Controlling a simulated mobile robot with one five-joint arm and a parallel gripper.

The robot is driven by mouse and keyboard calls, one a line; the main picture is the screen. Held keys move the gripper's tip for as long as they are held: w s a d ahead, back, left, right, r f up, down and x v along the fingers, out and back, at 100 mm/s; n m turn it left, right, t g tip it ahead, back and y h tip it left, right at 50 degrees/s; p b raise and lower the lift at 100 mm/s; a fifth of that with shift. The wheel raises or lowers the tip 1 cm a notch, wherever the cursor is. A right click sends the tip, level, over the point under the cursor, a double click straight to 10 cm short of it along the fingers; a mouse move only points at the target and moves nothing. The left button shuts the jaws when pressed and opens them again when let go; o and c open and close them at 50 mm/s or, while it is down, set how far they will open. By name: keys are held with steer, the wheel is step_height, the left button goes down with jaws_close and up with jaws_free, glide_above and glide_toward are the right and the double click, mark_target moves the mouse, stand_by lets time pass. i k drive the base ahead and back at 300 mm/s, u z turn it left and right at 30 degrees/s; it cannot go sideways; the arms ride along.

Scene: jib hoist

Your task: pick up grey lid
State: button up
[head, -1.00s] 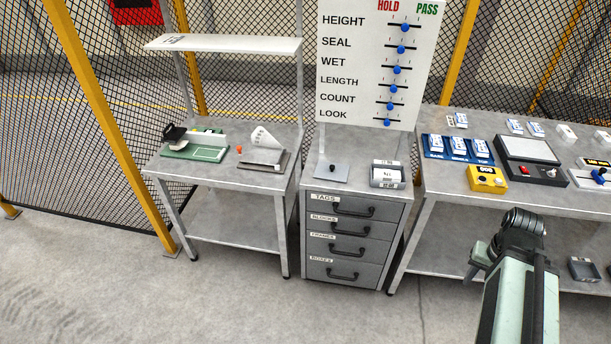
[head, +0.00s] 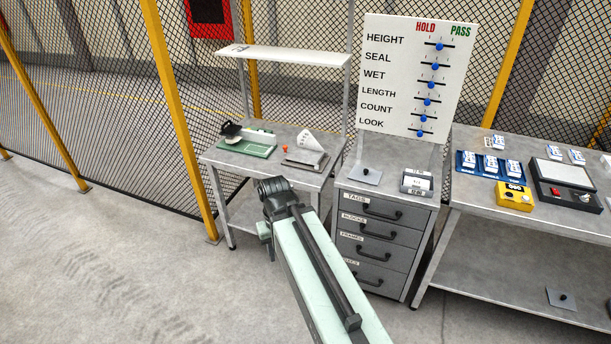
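A flat grey lid with a black knob (head: 367,176) lies on top of the drawer cabinet, at the left of its top. A second similar grey plate with a dark knob (head: 562,299) lies on the lower shelf of the right-hand table. I cannot tell which one is the task's lid. My arm reaches up from the bottom middle, ending in front of the left table. Part of my gripper (head: 264,231) shows beside the dark wrist joint, well left of both lids. Its fingertips are not clear, and nothing held is visible.
The drawer cabinet (head: 385,243) stands between the left table (head: 222,160) and the right table (head: 455,196). A grey holder with a white card (head: 417,183) sits beside the cabinet-top lid. A white slider board (head: 410,75) rises behind. Open floor lies at left.

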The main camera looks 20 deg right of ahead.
mark_target(367, 174)
steer(key=u, duration=0.45)
steer(key=i, duration=1)
steer(key=z, duration=0.1)
